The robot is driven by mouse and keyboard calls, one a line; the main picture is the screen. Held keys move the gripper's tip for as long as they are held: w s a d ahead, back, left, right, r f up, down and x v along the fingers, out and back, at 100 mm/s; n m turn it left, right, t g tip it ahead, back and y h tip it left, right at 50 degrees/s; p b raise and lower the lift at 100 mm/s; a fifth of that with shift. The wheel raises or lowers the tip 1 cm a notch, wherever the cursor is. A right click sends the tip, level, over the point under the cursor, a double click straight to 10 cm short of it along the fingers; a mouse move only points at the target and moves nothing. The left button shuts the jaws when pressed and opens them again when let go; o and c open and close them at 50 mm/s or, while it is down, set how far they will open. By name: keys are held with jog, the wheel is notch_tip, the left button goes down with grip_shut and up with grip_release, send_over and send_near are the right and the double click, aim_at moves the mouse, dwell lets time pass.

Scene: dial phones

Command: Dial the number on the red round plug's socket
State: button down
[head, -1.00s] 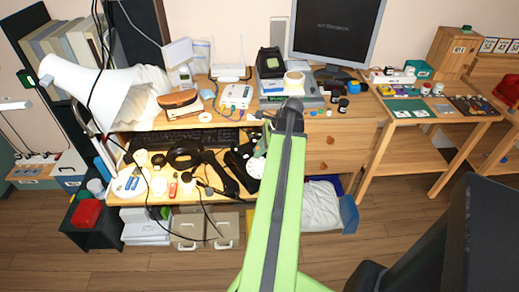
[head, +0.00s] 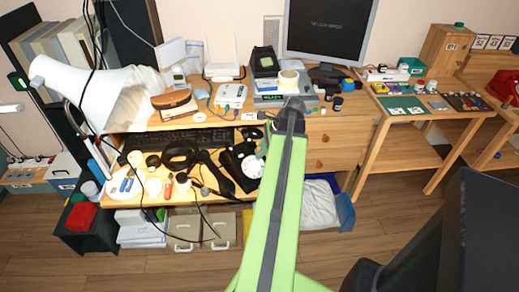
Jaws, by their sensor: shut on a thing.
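A black phone with a white round dial (head: 253,167) sits at the right of the lower desk level, just left of my green arm. A red phone-like thing (head: 503,88) stands at the far right edge. A power strip (head: 30,162) with small plugs lies on a box at the far left; plug colours, shapes and any numbers are too small to read. Another white strip with plugs (head: 387,74) lies on the right side table. My arm rises through the middle and bends at a black joint above the desk. My gripper is hidden behind the arm, so its jaws do not show.
A monitor (head: 330,28) stands at the back of the desk. A white lamp (head: 80,88) leans over the left, with cables hanging down. Loose black and white items crowd the lower level around a dark keyboard (head: 185,138). Wooden floor (head: 130,270) is clear in front.

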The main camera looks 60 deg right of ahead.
jog(key=shift+s+f, duration=0.25)
jog(key=shift+s, duration=0.3)
jog(key=shift+a, duration=0.1)
jog(key=shift+s+a+f+b, duration=0.2)
jog(key=shift+s+f+b, duration=0.05)
jog(key=shift+s+b, duration=0.3)
jog(key=shift+s+a+f, duration=0.1)
jog(key=shift+s+a, duration=0.05)
jog(key=shift+s+a+r+p, duration=0.1)
jog(key=shift+s+r+p, duration=0.1)
jog(key=shift+r+p, duration=0.25)
jog(key=shift+s+a+r+p, duration=0.1)
jog(key=shift+s+r+p, duration=0.05)
jog(key=shift+r+p, duration=0.25)
